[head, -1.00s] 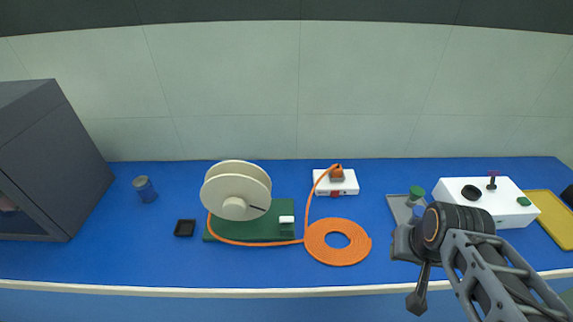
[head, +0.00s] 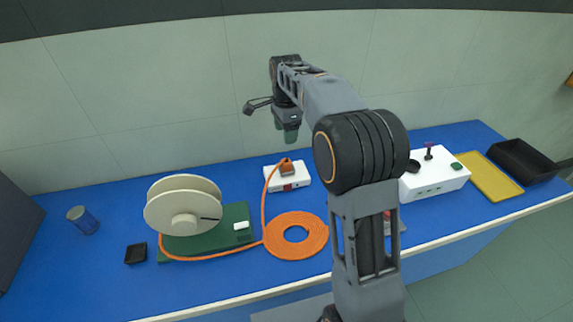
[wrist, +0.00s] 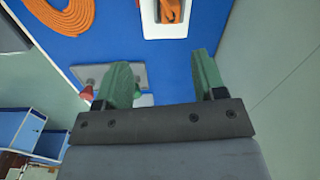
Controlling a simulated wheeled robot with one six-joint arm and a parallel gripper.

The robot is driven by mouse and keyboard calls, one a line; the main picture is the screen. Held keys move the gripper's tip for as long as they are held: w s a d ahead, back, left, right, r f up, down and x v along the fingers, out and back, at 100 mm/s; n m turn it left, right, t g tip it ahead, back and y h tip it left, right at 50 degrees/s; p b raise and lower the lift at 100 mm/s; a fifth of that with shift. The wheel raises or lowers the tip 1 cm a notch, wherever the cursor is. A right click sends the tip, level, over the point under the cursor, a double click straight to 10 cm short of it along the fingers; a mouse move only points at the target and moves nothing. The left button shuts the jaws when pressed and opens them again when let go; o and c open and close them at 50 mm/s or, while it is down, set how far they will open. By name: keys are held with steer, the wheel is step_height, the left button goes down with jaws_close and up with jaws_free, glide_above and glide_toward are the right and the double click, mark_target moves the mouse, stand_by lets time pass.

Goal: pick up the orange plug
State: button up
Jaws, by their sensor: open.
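The orange plug (head: 287,168) sits on a small white box (head: 300,181) near the middle of the bench, with an orange cable running from it. In the wrist view, the plug (wrist: 171,10) is at the top edge, partly cut off, on the white box (wrist: 152,22). My gripper (head: 290,135) is raised and appears just above the plug in the head view. In the wrist view, the green fingers of my gripper (wrist: 163,78) are apart with nothing between them, and the plug lies beyond them.
The cable lies in an orange coil (head: 296,252) and runs to a cream reel (head: 184,207) on a green base (head: 237,214). A white instrument (head: 437,180), yellow tray (head: 490,178) and black bin (head: 524,160) stand to the right. A pale wall backs the bench.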

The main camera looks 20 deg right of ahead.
steer(key=w+f+m, duration=0.1)
steer(key=w, duration=0.1)
glide_above(286, 161)
steer(key=shift+m, duration=0.4)
steer(key=f, duration=0.7)
steer(key=shift+a, duration=0.2)
steer(key=shift+d+f+p, duration=0.15)
steer(key=shift+f+p, duration=0.1)
steer(key=shift+f, duration=1.45)
steer(key=shift+d+f+p, duration=0.1)
steer(key=shift+f+p, duration=0.1)
steer(key=shift+f, duration=1.45)
steer(key=c, duration=1)
steer(key=shift+r, duration=0.1)
